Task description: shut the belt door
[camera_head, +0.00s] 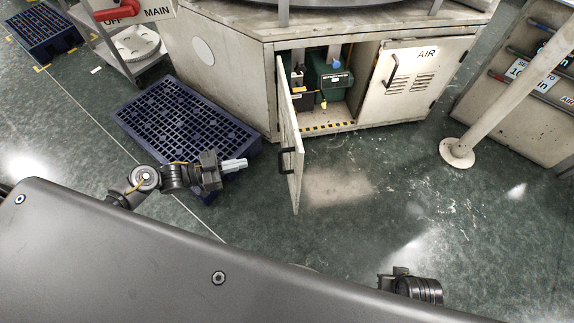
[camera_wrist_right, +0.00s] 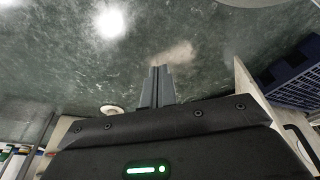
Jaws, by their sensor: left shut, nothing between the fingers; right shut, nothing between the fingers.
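The belt door (camera_head: 292,130) is a narrow pale panel hinged at the left of the cabinet opening. It stands wide open, swung out toward me, with a black bar handle (camera_head: 284,161) on its left face. The door also shows at the right of the right wrist view (camera_wrist_right: 252,88), with part of its handle (camera_wrist_right: 302,141). My left gripper (camera_head: 243,163) is shut and empty, left of the handle and apart from it. My right gripper (camera_wrist_right: 161,72) is shut and empty over the floor, apart from the door. In the head view its fingers are hidden.
The cabinet (camera_head: 225,70) holds a green machine (camera_head: 330,72) inside the open bay. The AIR door (camera_head: 420,85) beside it is shut. A blue pallet (camera_head: 180,120) lies left of the door. A pale post (camera_head: 490,125) stands right. Floor right of the door is clear.

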